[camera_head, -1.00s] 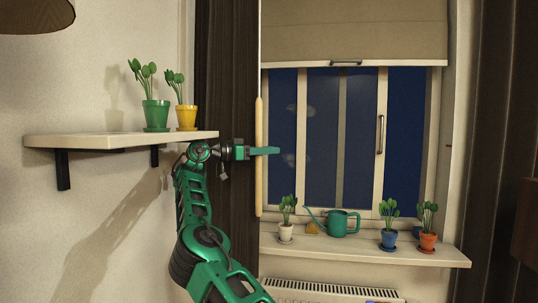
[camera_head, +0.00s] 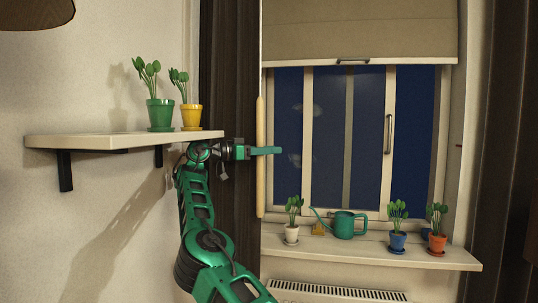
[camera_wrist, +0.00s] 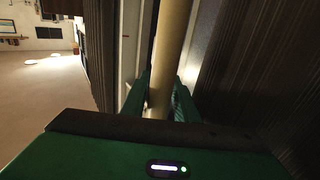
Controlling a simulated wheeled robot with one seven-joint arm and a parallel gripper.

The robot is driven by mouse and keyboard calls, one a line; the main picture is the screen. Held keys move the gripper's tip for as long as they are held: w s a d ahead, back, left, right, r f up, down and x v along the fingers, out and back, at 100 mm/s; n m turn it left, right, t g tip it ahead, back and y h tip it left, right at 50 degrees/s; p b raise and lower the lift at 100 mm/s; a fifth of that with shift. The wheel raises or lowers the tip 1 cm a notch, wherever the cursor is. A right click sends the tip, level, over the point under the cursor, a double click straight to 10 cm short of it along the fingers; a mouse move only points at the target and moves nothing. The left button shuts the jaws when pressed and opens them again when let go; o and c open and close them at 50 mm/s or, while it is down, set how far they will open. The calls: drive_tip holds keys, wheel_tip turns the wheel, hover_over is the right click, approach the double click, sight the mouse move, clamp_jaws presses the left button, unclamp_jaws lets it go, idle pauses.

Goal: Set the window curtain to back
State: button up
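The window curtain on the left is a dark brown, nearly black panel (camera_head: 229,65), hanging between the wall shelf and the window. A pale wooden wand (camera_head: 261,190) hangs upright along its right edge. My gripper (camera_head: 268,150) reaches across from the left at mid-height of the wand. In the wrist view the wand (camera_wrist: 165,50) passes between the two green fingers, which appear closed against it. The curtain's ribbed dark fabric fills the right of that view (camera_wrist: 255,70). A second dark curtain (camera_head: 497,120) hangs at the right edge of the head view.
A wall shelf (camera_head: 100,141) with a green pot (camera_head: 160,113) and a yellow pot (camera_head: 191,116) stands close left of my arm. The window sill (camera_head: 430,259) holds a watering can (camera_head: 345,224) and several plant pots. A radiator (camera_head: 335,292) is below.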

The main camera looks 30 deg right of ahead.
drive_tip(key=w+a, duration=0.1)
drive_tip(key=a, duration=0.9)
drive_tip(key=shift+w+a, duration=0.15)
drive_tip(key=shift+a, duration=0.15)
